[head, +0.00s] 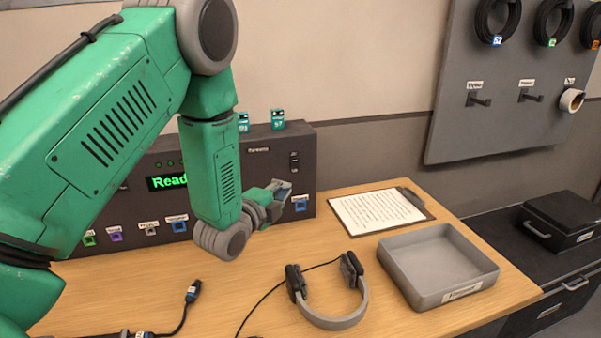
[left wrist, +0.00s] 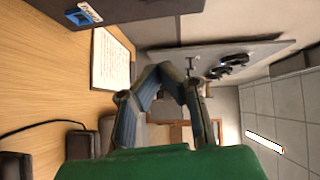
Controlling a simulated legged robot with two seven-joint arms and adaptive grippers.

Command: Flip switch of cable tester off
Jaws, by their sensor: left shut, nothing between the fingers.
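The cable tester (head: 266,157) is a dark box at the back of the desk, with a green lit "Ready" display and a row of coloured ports. A small dark switch (head: 294,162) with pale marks sits near the right end of its face; its position is too small to tell. My left gripper (head: 286,190) is shut and empty in front of the tester's lower right part, below the switch. My left arm hides the middle of the tester. In the left wrist view the gripper's fingers (left wrist: 163,70) meet, and the tester's edge (left wrist: 150,8) shows at the top.
A clipboard (head: 380,211), a grey tray (head: 412,280) and headphones (head: 335,318) lie on the desk to the right and front. A cable connector (head: 192,291) lies at front left. A pegboard (head: 450,125) with cable coils hangs at right.

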